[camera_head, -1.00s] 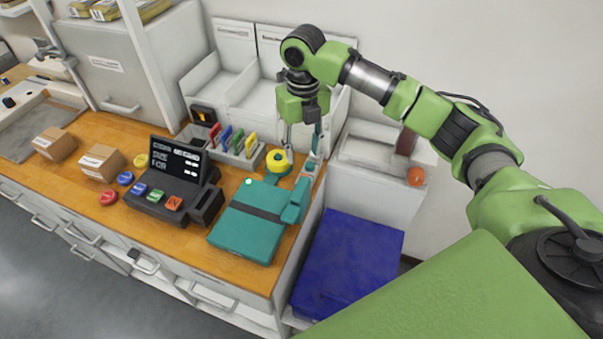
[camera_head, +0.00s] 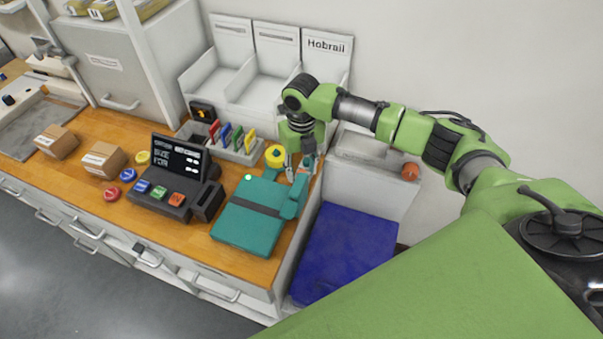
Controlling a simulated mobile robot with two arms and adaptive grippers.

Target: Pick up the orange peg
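The only clearly orange rounded item is a knob-like thing (camera_head: 411,171) on the pale unit at the right; I cannot tell whether it is the peg. An orange-red block (camera_head: 176,199) also sits on the dark console. My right gripper (camera_head: 299,172) points down at the far right of the counter. Its fingers are apart, just above or around the upper end of a folded teal garment (camera_head: 245,229). A small pinkish patch shows by the fingertips; contact is unclear. My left gripper is not in view.
A yellow round item (camera_head: 275,156) stands close left of my gripper. A rack of coloured cards (camera_head: 238,150) and a dark console with a screen (camera_head: 178,160) are further left. A blue surface (camera_head: 345,250) lies low beside the counter. White bins stand behind.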

